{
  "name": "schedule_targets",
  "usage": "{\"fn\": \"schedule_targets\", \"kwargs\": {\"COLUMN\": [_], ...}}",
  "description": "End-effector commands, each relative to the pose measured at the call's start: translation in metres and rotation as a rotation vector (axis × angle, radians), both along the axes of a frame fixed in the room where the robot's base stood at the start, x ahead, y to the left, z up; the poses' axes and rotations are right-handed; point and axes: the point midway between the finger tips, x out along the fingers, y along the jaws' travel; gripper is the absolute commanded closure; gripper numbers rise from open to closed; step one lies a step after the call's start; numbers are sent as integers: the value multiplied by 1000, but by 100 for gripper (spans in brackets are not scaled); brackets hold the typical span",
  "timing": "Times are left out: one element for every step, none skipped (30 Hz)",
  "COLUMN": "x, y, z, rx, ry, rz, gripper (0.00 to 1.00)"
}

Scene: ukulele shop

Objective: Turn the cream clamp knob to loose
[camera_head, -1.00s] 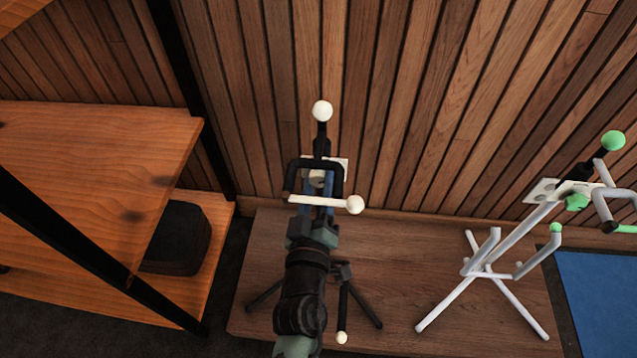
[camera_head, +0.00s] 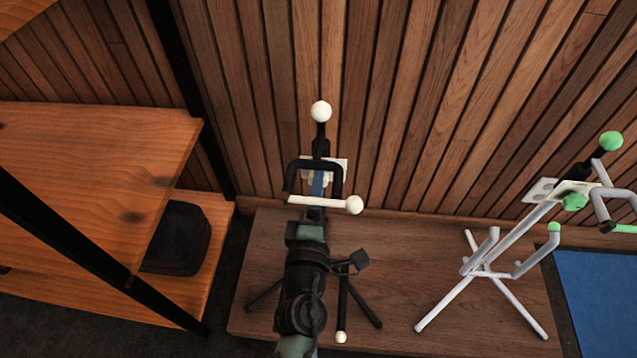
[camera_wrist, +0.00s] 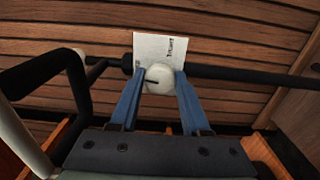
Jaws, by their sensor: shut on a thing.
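The cream clamp knob (camera_wrist: 159,80) is a round pale knob with a short dark line on its face, pointing left in the wrist view. It sits on the dark stand in front of a white card (camera_wrist: 171,46) with small lettering that looks like "TIGHT". My gripper (camera_wrist: 160,75) has its two blue fingers on either side of the knob and is shut on it.
The black stand has a cream ball top (camera_head: 320,111) and a cream-tipped bar (camera_head: 354,205) close to my gripper. A white stand with green tips (camera_head: 485,270) stands to the right on the wooden platform (camera_head: 410,240). A shelf (camera_head: 90,150) stands left; a slatted wall is behind.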

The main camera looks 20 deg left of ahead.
Motion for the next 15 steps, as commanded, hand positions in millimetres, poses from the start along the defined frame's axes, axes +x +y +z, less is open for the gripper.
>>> {"fn": "schedule_targets", "kwargs": {"x": [-1,-1,-1,-1,-1,-1,-1,-1,-1,-1,-1,-1,-1,-1,-1], "y": [0,0,0,0,0,0,0,0,0,0,0,0,0,0,0], "z": [-1,-1,-1,-1,-1,-1,-1,-1,-1,-1,-1,-1,-1,-1,-1], "rx": [-30,-46,-66,-80,-93,-108,-119,-128,-138,-146,-152,-157,-162,-165,-169], "ry": [-5,-10,-16,-20,-24,-28,-31,-34,-37,-39,-41,-42,-44,-44,-45], "rz": [0,0,0,0,0,0,0,0,0,0,1,1,1,1,1], "gripper": [100,100,100,100,100,100,100,100,100,100,100,100,100,100,100]}}
